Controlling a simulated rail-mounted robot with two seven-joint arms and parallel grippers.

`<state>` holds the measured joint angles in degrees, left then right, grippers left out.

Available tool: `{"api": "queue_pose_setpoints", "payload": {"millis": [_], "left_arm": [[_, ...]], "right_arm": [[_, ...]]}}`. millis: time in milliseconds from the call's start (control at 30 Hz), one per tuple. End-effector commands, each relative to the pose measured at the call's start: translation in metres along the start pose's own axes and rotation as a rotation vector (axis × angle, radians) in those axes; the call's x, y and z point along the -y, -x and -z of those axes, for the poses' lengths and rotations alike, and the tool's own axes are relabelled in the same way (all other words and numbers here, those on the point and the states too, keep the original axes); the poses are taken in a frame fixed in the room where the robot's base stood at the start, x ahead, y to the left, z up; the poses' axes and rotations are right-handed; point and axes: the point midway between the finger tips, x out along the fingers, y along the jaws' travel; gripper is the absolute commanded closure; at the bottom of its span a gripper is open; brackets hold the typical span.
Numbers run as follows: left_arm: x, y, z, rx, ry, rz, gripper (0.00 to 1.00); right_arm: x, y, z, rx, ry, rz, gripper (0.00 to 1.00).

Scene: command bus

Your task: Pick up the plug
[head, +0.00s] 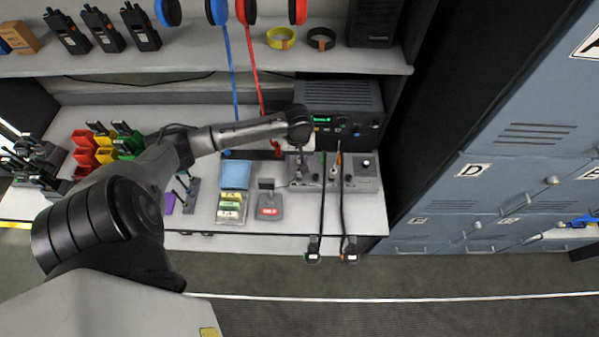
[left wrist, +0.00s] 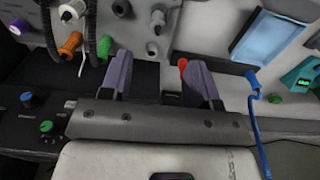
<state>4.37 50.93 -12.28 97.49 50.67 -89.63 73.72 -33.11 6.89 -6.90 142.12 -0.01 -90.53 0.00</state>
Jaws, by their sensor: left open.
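Two dark cables hang over the shelf's front edge. A black plug-like end (head: 313,251) and another black end (head: 350,252) dangle from them; I cannot tell which is the task's plug. An orange connector (head: 336,160) stands on the grey control box (head: 365,182). In the left wrist view, the orange connector (left wrist: 71,46) and a green one (left wrist: 104,48) are left of the jaws. My left gripper (left wrist: 160,70) is open and empty, its fingers spread over the desk. In the head view, the left wrist (head: 300,128) partly hides it by the radio unit. My right gripper is not in view.
A dark radio unit (head: 345,103) stands behind the control box. Blue (head: 233,75) and red (head: 256,75) cords hang from the upper shelf. A blue pad (head: 236,173) and a red-labelled device (head: 269,204) lie left of the box. Lockers (head: 527,135) line the right.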

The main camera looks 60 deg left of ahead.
Motion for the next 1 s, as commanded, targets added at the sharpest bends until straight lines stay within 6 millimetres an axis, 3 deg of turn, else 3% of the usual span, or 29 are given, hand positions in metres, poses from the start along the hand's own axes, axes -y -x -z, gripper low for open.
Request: {"api": "queue_pose_setpoints", "payload": {"millis": [100, 300, 567, 1000], "left_arm": [[0.000, -0.022, 0.000, 0.003, 0.001, 0.000, 0.44], [0.000, -0.049, 0.000, 0.001, -0.001, 0.000, 0.44], [0.000, -0.061, 0.001, -0.001, -0.003, 0.000, 0.44], [-0.002, -0.108, 0.003, -0.002, -0.003, 0.000, 0.44]], "right_arm": [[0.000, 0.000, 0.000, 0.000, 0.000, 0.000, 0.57], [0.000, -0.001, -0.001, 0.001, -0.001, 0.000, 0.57], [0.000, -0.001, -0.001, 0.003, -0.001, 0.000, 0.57], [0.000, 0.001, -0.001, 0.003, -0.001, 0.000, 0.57]]}}
